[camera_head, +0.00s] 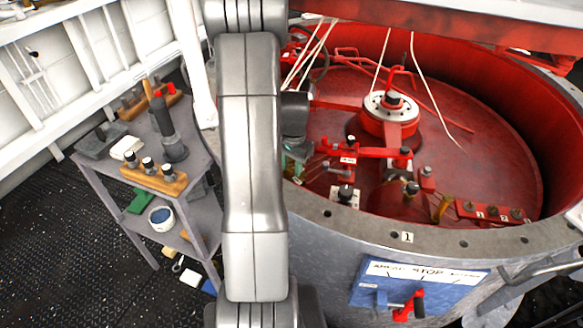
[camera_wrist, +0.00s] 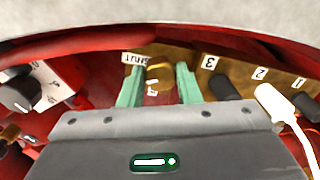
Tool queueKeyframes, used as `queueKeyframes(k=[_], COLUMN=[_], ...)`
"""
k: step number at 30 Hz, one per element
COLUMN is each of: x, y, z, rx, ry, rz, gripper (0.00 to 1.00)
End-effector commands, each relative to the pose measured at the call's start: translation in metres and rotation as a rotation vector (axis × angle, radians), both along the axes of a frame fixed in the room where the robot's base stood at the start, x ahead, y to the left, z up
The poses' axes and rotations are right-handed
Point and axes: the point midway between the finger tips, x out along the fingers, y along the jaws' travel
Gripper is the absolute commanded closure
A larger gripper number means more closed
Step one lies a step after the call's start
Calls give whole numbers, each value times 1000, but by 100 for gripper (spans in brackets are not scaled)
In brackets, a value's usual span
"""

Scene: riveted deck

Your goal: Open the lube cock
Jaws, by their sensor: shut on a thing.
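The lube cock (camera_wrist: 159,74) is a small brass fitting in the wrist view. It sits between the two green fingers of my gripper (camera_wrist: 159,86), which is shut on it. A white "SHUT" label (camera_wrist: 132,58) is just to its upper left, and a small pale mark shows below the brass part. The cock's lower part is hidden by my gripper's body. In the head view my arm hides most of this spot; a bit of my green gripper (camera_head: 297,163) shows at the arm's right edge, inside the red tub.
A dark knob (camera_wrist: 18,93) on a white plate is left of the cock. A block numbered 3, 2, 1 (camera_wrist: 240,70) with plugs and a white cable is close on the right. The tub's grey rim (camera_head: 462,243) curves nearby. A tool shelf (camera_head: 105,170) stands left.

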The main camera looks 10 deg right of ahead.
Motion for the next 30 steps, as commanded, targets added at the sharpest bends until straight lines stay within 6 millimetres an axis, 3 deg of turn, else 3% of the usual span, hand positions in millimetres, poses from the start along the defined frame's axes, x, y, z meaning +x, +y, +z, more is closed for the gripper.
queueKeyframes(k=[30], x=[2], y=[-1], z=[1], rx=[-3], ry=[-4], rz=[925], gripper=[92])
